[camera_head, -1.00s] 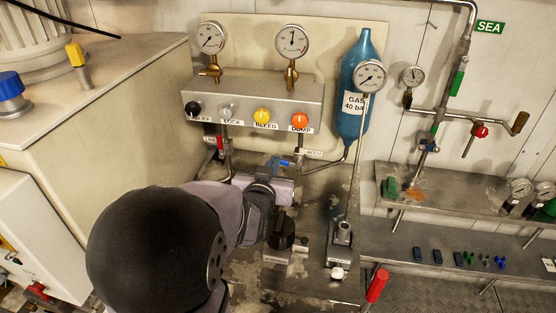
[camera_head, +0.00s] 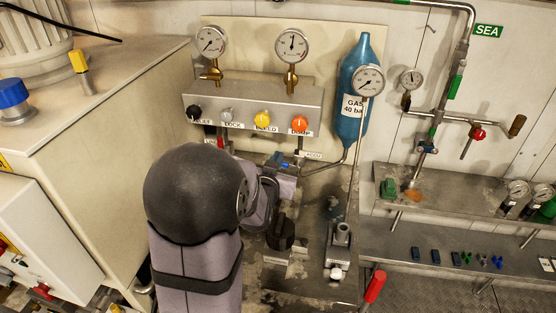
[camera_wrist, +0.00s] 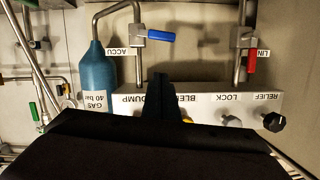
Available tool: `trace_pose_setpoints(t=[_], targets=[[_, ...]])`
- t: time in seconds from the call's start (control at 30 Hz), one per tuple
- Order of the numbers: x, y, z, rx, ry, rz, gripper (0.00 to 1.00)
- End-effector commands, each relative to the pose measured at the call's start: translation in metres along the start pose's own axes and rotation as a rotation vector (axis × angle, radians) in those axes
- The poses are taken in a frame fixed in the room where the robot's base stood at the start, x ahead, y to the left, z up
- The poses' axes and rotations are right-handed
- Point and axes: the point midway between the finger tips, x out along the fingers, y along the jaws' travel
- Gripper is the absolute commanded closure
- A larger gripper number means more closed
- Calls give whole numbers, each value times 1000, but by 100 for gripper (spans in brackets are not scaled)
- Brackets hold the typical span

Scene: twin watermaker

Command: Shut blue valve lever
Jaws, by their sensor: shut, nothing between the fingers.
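The blue valve lever (camera_wrist: 161,37) sits on the pipe by the ACCU label. In the wrist view, which is upside down, it points sideways, across the pipe. In the head view only a small blue part (camera_head: 285,164) shows below the panel, close to my wrist. My gripper (camera_wrist: 160,88) is shut and empty. Its dark fingers stand in front of the panel's label strip in the wrist view, apart from the lever in that picture. In the head view my arm hides the fingers.
A red lever (camera_wrist: 253,60) sits on the LINE pipe beside it, lying along that pipe. The panel box (camera_head: 252,100) with several knobs and two gauges is behind. The blue gas bottle (camera_head: 353,118) stands to the right.

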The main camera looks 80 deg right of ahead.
Motion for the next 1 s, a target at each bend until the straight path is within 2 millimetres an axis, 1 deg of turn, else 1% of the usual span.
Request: trace_pose_setpoints(t=[0.1,0.37,0.4,0.6,0.8,1.0], targets=[[18,0,-1,0,-3,1,100],[55,0,0,0,-2,1,100],[54,0,8,0,-6,1,100],[59,0,28,0,-4,0,100],[61,0,37,0,-1,0,100],[61,0,39,0,0,0,100]])
